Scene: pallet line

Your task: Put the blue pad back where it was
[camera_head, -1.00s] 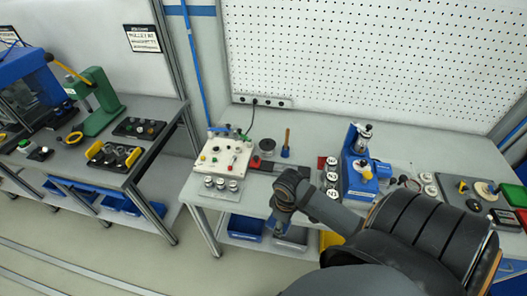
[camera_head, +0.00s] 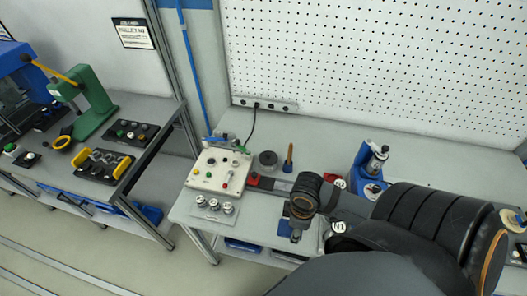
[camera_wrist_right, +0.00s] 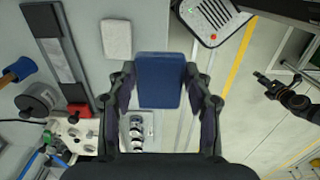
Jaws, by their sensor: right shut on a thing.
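The blue pad (camera_wrist_right: 159,80) is a flat, rounded rectangle held between the fingertips of my right gripper (camera_wrist_right: 160,88) in the right wrist view. In the head view, my right gripper (camera_head: 297,232) points down near the table's front edge, with the blue pad (camera_head: 285,228) just below it. Below the pad in the wrist view is the grey tabletop near its edge. A pale rectangular patch (camera_wrist_right: 117,39) lies bare on the table beside it. A dark jointed shape at the wrist view's right seems to be my left gripper (camera_wrist_right: 268,88); its fingers are unclear.
A control box (camera_head: 220,170) and a plate with several small cups (camera_head: 213,207) stand left of my right gripper. A grey strip with a red end (camera_head: 253,179) lies behind. A blue press (camera_head: 369,170) stands to the right. My arm hides part of the table.

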